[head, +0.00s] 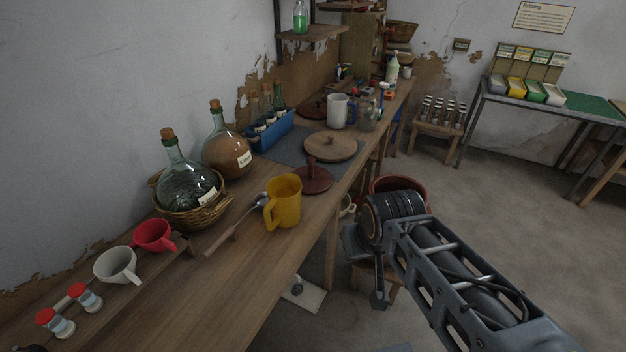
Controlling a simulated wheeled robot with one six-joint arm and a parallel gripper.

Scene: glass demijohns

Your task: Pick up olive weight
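Far-end items on the bench are too small to tell apart. My gripper (378,299) is at the end of my arm, right of the wooden bench (205,285) and in front of its front edge. It points down, and I see no object in it. Its fingers are not clear enough to show whether they are open or shut.
A terracotta pot (408,187) stands behind my wrist. Right-hand floor is open.

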